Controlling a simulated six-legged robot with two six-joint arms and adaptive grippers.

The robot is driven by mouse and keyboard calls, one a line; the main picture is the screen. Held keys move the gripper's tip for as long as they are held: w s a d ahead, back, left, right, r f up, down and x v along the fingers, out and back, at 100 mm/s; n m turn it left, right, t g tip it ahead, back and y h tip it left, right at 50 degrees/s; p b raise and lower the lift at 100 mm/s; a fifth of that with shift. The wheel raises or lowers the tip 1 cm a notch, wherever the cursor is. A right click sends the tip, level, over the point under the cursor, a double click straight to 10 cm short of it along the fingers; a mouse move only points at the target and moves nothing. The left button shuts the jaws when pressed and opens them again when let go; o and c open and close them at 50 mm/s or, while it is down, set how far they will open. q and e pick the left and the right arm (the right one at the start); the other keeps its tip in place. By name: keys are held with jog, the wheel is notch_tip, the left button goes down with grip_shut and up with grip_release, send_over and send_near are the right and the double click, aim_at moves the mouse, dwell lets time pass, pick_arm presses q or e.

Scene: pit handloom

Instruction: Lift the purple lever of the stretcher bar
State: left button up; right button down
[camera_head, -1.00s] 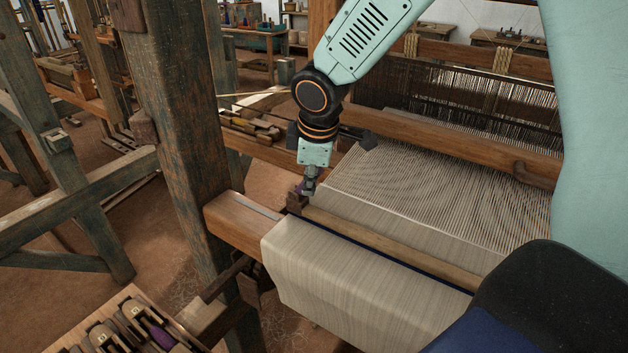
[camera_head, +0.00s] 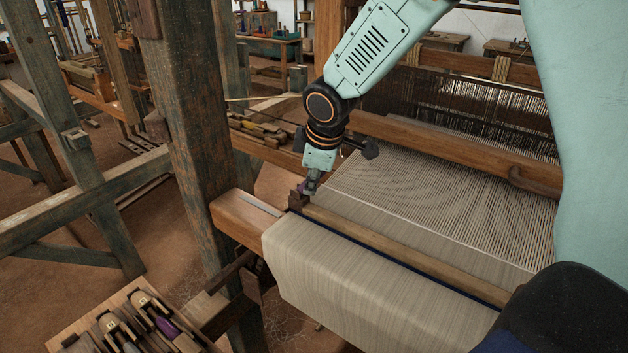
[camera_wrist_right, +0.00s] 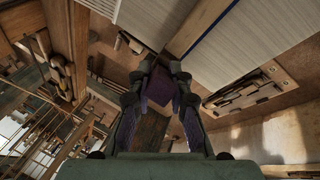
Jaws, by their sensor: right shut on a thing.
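The stretcher bar (camera_head: 400,248) is a long pale wooden bar lying across the woven cloth (camera_head: 345,275), with a dark blue strip along its near side. The purple lever (camera_head: 301,187) is at its left end, mostly hidden by my gripper. My right gripper (camera_head: 309,190) points down over that end and is shut on the lever. In the right wrist view the purple lever (camera_wrist_right: 160,88) shows between the two fingers. How far the lever is raised is hard to tell. My left gripper is not in view.
The wooden breast beam (camera_head: 243,222) runs under the cloth. A thick loom post (camera_head: 185,130) stands left of my gripper. A wooden tray (camera_head: 75,333) with shuttles lies at the lower left. The stretched warp threads (camera_head: 450,195) lie behind the bar.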

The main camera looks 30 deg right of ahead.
jog(key=shift+a, duration=0.1)
jog(key=c, duration=1.7)
grip_release()
jog(key=o, duration=0.5)
jog(key=shift+s+r, duration=0.1)
jog(key=shift+s, duration=0.05)
jog(key=v, duration=1.2)
